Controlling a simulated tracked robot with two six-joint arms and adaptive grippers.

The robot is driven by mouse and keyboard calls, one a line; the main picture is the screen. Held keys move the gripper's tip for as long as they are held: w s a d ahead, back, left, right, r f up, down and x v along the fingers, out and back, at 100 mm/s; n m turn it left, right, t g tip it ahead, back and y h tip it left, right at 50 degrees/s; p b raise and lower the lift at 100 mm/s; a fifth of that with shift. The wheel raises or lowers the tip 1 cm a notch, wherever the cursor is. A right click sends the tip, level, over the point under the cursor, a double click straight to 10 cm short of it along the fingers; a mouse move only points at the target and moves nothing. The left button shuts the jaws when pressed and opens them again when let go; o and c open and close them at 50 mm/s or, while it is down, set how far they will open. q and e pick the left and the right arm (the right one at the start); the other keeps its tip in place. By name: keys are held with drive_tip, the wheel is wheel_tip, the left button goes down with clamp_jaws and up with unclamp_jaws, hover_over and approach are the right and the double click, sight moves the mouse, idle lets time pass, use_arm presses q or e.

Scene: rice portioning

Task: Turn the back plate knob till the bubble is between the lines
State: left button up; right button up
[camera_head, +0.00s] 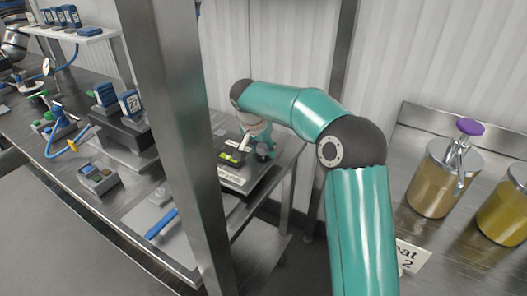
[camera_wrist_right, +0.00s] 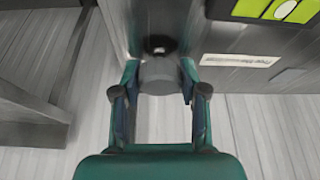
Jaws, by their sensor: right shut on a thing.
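My right gripper (camera_wrist_right: 158,78) is shut on a grey round knob (camera_wrist_right: 160,82) at the edge of a dark plate (camera_wrist_right: 225,85). One finger is on each side of the knob. In the head view my right gripper (camera_head: 263,148) is at the plate's far side, partly hidden by its own arm. A bright green level vial (camera_wrist_right: 275,9) is cut off by the top edge of the wrist view. A pale bubble shows in it near dark lines, but its exact place between them is unclear. In the head view the green level (camera_head: 233,156) is small.
A steel post (camera_head: 190,130) stands left of the plate. Left of it are a blue-handled tool (camera_head: 161,224), a small button box (camera_head: 97,178) and blue devices (camera_head: 130,103). Pump jars (camera_head: 432,190) stand on the right counter.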

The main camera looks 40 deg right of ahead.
drive_tip(key=shift+m+g, duration=0.3)
drive_tip(key=shift+m, duration=0.5)
drive_tip(key=o, duration=1.1)
drive_tip(key=shift+o, duration=0.2)
drive_tip(key=w+v, duration=0.1)
drive_tip(key=v, duration=1)
drive_tip(key=shift+s+a+r, duration=0.3)
drive_tip(key=shift+s+r, duration=0.1)
drive_tip(key=shift+s, duration=0.05)
